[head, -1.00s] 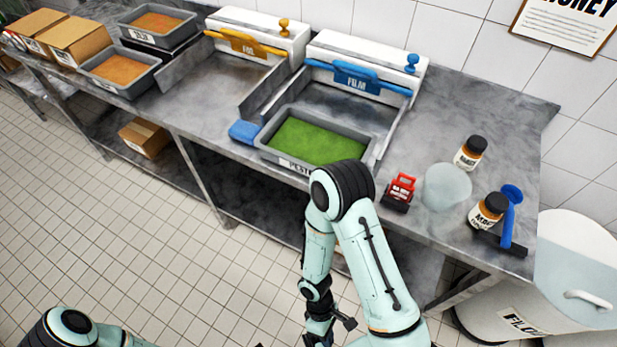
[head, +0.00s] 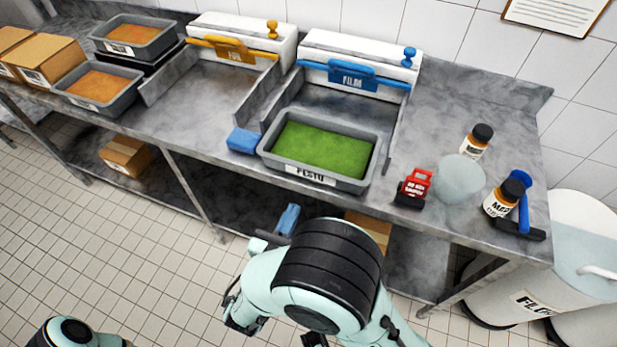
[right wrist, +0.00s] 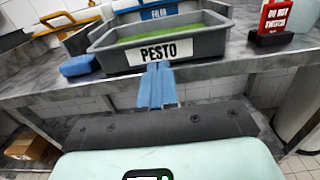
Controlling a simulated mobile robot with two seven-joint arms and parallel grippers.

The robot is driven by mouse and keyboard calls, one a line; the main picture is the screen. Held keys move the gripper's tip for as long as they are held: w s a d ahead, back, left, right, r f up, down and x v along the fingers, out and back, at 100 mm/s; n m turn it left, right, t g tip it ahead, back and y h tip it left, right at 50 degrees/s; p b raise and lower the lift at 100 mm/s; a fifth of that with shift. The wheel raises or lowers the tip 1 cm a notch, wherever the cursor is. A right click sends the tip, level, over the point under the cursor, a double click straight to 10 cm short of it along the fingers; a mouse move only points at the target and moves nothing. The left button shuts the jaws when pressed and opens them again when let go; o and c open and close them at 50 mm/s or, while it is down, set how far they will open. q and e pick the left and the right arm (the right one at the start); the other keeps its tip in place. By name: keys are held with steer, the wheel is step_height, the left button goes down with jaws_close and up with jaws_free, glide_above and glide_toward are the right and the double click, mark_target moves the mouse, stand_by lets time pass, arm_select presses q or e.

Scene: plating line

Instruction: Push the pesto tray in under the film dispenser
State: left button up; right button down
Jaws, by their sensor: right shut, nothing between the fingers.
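The pesto tray (head: 318,179) is a grey tray with green filling and a PESTO label on its front wall. It sits at the mouth of the film dispenser (head: 362,58), between the side rails, near the counter's front edge. The dispenser is white with a blue bar and FILM plate. My right gripper (head: 289,217) has blue fingers and is shut and empty, in front of the counter edge and below the tray. In the right wrist view its fingers (right wrist: 157,86) point at the PESTO label on the tray (right wrist: 195,48). My left gripper is not visible; only part of that arm shows.
A blue block (head: 243,140) lies left of the tray. A red sign-like object (head: 413,188), a pale round item (head: 460,180) and brown jars (head: 503,198) stand to the right. The foil dispenser (head: 243,38) is left. A boxed shelf lies below the counter.

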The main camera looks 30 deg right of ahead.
mark_target(333, 125)
steer(key=x, duration=1)
steer(key=shift+w+d, duration=0.15)
steer(key=shift+d, duration=0.05)
steer(key=p+x, duration=0.2)
steer(key=x, duration=1.3)
steer(key=shift+d+f, duration=0.1)
steer(key=shift+d, duration=0.15)
steer(key=shift+a, duration=0.2)
